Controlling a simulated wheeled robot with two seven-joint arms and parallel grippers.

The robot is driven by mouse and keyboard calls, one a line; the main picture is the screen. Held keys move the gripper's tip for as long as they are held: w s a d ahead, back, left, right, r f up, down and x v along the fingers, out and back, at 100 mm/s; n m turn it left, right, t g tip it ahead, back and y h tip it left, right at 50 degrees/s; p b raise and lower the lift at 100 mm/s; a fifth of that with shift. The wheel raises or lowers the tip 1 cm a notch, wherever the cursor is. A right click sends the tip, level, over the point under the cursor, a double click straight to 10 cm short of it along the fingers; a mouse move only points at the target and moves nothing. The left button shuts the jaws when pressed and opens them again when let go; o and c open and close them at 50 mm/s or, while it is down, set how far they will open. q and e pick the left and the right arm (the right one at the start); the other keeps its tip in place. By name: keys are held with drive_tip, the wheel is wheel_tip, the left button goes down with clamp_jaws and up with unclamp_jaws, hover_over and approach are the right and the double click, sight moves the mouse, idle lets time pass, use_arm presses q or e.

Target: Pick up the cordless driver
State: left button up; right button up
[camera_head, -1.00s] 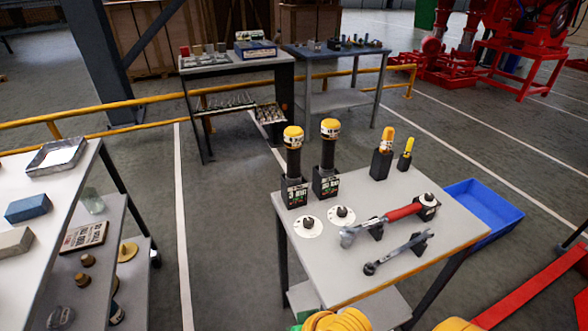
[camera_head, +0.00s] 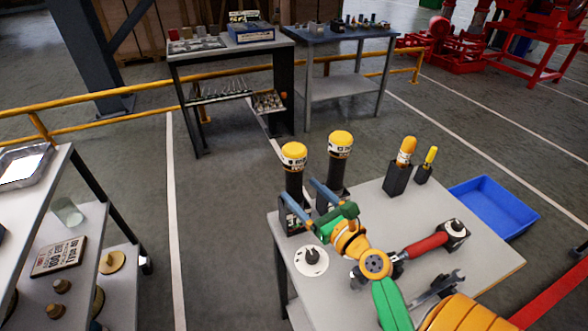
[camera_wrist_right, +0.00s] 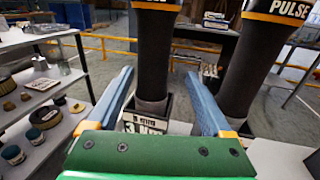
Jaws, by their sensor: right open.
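Two upright black drivers with yellow caps stand in black holders at the table's back left corner: the left driver (camera_head: 294,168) and the right driver (camera_head: 338,170). My right gripper (camera_head: 299,188) is open, its blue fingers pointing at the left driver. In the right wrist view the left driver (camera_wrist_right: 155,55) shows between the open fingers (camera_wrist_right: 160,75), with gaps on both sides. Its holder (camera_wrist_right: 147,123), with a white label, is just below the fingers. The right driver (camera_wrist_right: 258,60), marked "PULSE", is right of the right finger. My left gripper is not in view.
The grey table (camera_head: 420,220) also bears a red-handled tool (camera_head: 426,245), a wrench (camera_head: 436,289), a round dial (camera_head: 311,260) and two yellow-topped tools in holders (camera_head: 404,165). A blue bin (camera_head: 493,208) lies beyond its right edge. A shelf unit stands at the left.

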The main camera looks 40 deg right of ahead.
sight(287, 180)
drive_tip(key=shift+w+a+r, duration=0.45)
drive_tip(key=shift+w, duration=0.25)
drive_tip(key=w, duration=0.4)
drive_tip(key=shift+w+f, duration=0.2)
drive_tip(key=shift+f, duration=0.1)
drive_tip(key=shift+w+f, duration=0.1)
drive_tip(key=shift+w, duration=0.1)
drive_tip(key=shift+s, duration=0.15)
drive_tip(key=shift+c, duration=0.6)
drive_tip(key=c, duration=0.4)
clamp_jaws()
